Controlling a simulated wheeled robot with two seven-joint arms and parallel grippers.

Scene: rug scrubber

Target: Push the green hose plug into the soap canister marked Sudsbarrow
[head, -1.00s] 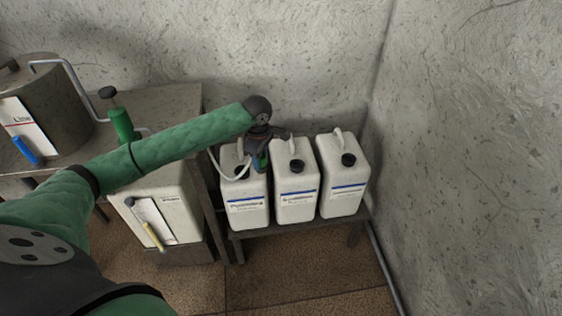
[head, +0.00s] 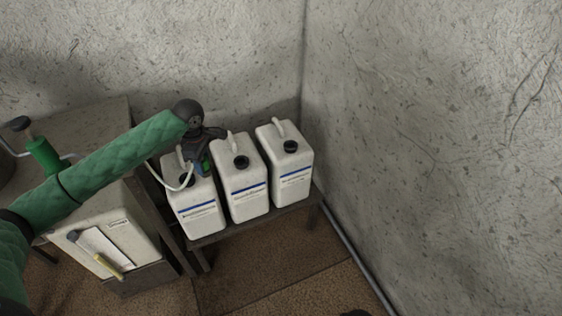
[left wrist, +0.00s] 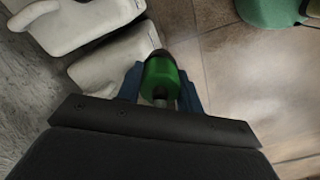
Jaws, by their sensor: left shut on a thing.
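My left gripper (head: 204,163) is shut on the green hose plug (left wrist: 160,75), which shows between its blue fingers in the left wrist view. In the head view it is over the gap between the left canister (head: 197,213) and the middle canister (head: 245,202), near their tops. The plug is mostly hidden there. A third canister (head: 292,187) stands at the right. All three are white with black caps and blue-striped labels too small to read, so I cannot tell which is Sudsbarrow. A pale hose (head: 172,187) loops left from the gripper.
The canisters stand close together on a low dark bench (head: 228,230) in the wall corner. A pale machine box (head: 135,235) with a yellow-handled item stands left of them. A green bottle-like object (head: 43,153) is at far left.

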